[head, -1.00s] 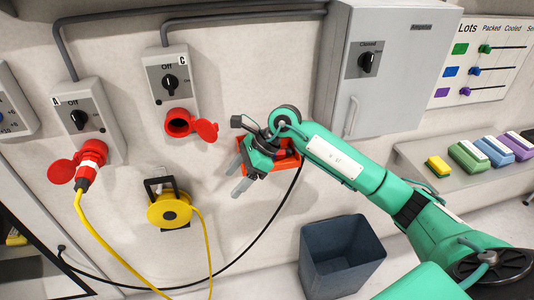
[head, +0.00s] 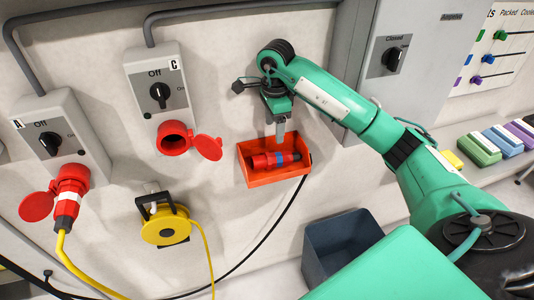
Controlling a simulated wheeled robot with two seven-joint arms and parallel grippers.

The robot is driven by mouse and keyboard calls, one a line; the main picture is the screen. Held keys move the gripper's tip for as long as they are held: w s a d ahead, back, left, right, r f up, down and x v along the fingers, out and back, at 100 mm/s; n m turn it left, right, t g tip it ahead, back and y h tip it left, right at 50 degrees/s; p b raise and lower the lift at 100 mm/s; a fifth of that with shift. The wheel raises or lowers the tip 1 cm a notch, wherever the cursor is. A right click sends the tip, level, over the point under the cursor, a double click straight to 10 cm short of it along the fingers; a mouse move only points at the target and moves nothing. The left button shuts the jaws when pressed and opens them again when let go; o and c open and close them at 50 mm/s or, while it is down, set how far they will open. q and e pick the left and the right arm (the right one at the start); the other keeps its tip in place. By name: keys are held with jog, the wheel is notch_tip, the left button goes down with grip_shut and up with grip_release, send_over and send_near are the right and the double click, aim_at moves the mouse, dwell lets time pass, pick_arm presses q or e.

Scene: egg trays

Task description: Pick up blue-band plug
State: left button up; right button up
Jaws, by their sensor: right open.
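The blue-band plug (head: 263,161) is red with a blue ring near its right part. It lies on its side in an orange-red wall bin (head: 275,178). My right gripper (head: 281,138) points down just above the plug, at the bin's back. It is open and holds nothing. I cannot tell whether its fingertips touch the plug. My left gripper is not in view.
Socket box C (head: 160,92) with an open red socket (head: 173,139) hangs left of the bin. Box A (head: 50,140) holds a red plug (head: 68,200) with a yellow cable. A yellow reel (head: 165,228) hangs below; a dark waste bin (head: 345,250) stands at right.

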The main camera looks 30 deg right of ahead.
aim_at(273, 156)
notch_tip(273, 156, down, 3)
jog(key=shift+s+f+p, duration=0.15)
jog(key=shift+p, duration=0.35)
notch_tip(273, 156, down, 4)
jog(key=shift+p, duration=0.6)
jog(key=shift+f, duration=0.5)
jog(key=shift+f+p, duration=0.2)
jog(key=shift+p, duration=0.15)
jog(key=f+p, duration=0.1)
jog(key=f, duration=0.1)
jog(key=f+p, duration=0.1)
jog(key=f, duration=0.1)
jog(key=shift+w+p, duration=0.3)
jog(key=shift+p, duration=0.05)
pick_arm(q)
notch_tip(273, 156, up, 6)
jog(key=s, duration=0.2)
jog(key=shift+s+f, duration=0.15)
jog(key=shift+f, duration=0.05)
pick_arm(e)
jog(key=shift+f, duration=0.45)
jog(key=c, duration=1.2)
